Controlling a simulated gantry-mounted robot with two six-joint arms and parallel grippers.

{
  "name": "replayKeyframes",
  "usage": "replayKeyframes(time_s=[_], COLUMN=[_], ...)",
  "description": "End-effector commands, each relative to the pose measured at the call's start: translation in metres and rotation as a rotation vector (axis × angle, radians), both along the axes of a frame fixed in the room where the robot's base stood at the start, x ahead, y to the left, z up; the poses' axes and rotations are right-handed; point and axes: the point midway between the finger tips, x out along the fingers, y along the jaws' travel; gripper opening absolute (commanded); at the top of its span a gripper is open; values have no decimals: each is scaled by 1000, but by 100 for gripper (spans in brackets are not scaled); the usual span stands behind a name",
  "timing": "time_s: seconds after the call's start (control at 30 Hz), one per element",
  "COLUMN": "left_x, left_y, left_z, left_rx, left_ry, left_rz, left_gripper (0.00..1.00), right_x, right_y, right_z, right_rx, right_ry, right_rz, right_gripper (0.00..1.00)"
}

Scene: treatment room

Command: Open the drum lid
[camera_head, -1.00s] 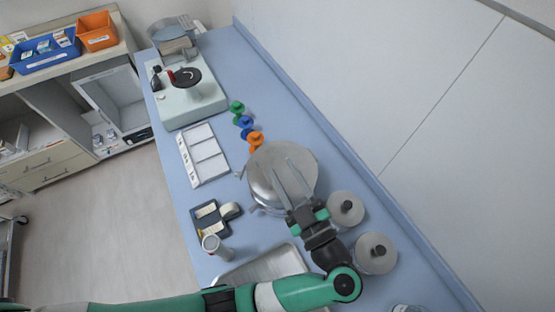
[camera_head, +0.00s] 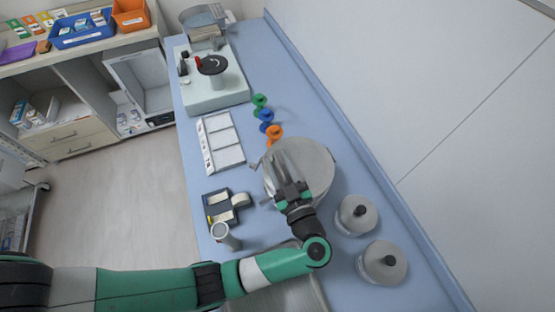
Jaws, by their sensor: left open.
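The drum (camera_head: 318,168) is a round, shiny metal container on the blue counter. Its flat lid (camera_head: 316,158) lies on top and looks closed. Small metal tabs stick out on the drum's left side. My left gripper (camera_head: 280,160) is over the left part of the lid, its fingers pointing toward the far side. It is open, with nothing seen between its fingers. I cannot tell whether the fingers touch the lid. The gripper and wrist hide the drum's near-left part. My right gripper is out of view.
Two lidded metal jars (camera_head: 355,217) (camera_head: 383,264) stand right of my wrist. Green, blue and orange knobbed items (camera_head: 266,115) stand behind the drum. A white divided tray (camera_head: 221,143), a dark holder (camera_head: 222,207), a grey cup (camera_head: 225,236) and a metal tray (camera_head: 300,293) are nearby.

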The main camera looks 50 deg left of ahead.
Motion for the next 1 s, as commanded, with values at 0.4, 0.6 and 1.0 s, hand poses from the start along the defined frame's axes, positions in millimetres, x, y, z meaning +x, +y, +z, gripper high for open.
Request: replayKeyframes(time_s=[0.4, 0.6, 1.0], left_x=[2, 2, 2], left_y=[5, 5, 4], left_z=[0, 0, 1], left_rx=[0, 0, 1], left_ry=[-1, -1, -2], left_rz=[-1, -1, -2], left_gripper=[23, 0, 0], right_x=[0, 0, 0], right_y=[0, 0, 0], right_z=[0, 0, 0], right_rx=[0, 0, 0], right_ry=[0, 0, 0], right_rz=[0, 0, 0], right_gripper=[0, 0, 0])
